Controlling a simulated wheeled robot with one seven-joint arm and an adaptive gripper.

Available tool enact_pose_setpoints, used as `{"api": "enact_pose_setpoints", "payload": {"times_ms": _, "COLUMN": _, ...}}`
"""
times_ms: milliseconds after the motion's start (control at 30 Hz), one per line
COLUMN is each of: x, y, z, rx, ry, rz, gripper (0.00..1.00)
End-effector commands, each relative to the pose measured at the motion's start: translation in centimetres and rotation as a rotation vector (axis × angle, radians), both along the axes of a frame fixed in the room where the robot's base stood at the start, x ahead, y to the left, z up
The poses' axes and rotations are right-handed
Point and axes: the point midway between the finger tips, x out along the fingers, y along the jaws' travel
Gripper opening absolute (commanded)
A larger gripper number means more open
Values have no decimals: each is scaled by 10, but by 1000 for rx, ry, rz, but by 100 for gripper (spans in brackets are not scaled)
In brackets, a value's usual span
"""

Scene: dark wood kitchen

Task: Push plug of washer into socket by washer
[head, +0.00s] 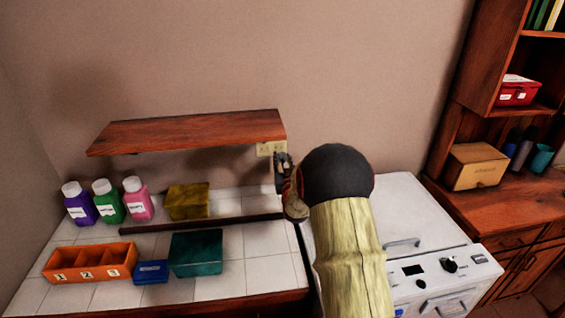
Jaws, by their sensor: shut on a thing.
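The socket (266,148) is a pale outlet plate on the wall, just under the right end of the wooden shelf. My gripper (282,161) is up at the wall, beside the right edge of the socket plate and slightly below it. It is shut on the plug, which is small and mostly hidden by the fingers. I cannot tell whether the plug touches the socket. The white washer (395,200) stands to the right of the tiled counter, partly covered by my arm.
The wooden shelf (190,131) juts out close above my gripper. The tiled counter (262,270) holds purple, green and pink bottles (108,204), a yellow box (187,202), a teal box (196,253), a blue box (151,272) and an orange tray (90,246). A wooden cabinet (510,215) stands right.

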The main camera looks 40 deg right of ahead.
Motion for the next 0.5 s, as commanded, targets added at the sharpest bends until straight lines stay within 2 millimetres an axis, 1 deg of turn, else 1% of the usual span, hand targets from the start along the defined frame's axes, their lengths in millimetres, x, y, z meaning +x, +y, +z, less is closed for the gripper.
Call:
{"api": "enact_pose_setpoints", "payload": {"times_ms": 300, "x": 25, "y": -15, "z": 2, "rx": -1, "ry": -2, "rz": 0, "gripper": 3}}
{"api": "enact_pose_setpoints", "payload": {"times_ms": 500, "x": 35, "y": -21, "z": 1, "rx": -1, "ry": -1, "rz": 0, "gripper": 3}}
